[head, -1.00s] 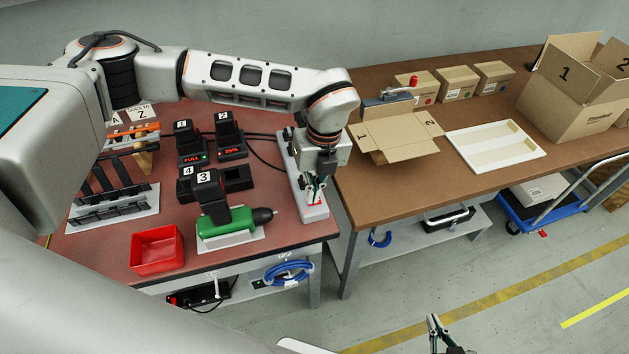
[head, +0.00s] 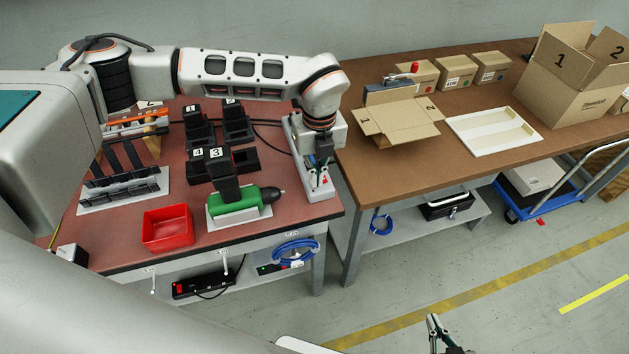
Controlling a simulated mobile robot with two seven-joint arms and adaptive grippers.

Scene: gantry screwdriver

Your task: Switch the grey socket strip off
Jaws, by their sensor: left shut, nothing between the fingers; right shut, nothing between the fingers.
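The grey socket strip (head: 296,141) lies along the right edge of the red-topped table, running front to back. A little red shows near its front end, largely hidden by my fingers, so I cannot tell the switch's position. My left gripper (head: 319,184) is shut and empty, pointing down at that front end. I cannot tell whether its tips touch the strip. My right gripper (head: 433,322) is shut and empty over the floor at the bottom, away from the tables.
Black chargers (head: 243,160) on the red table have dark displays. A green drill (head: 232,203) and a red bin (head: 167,229) stand in front. A black strip (head: 204,284) lies below the table. Cartons and a white tray (head: 494,133) are on the brown table.

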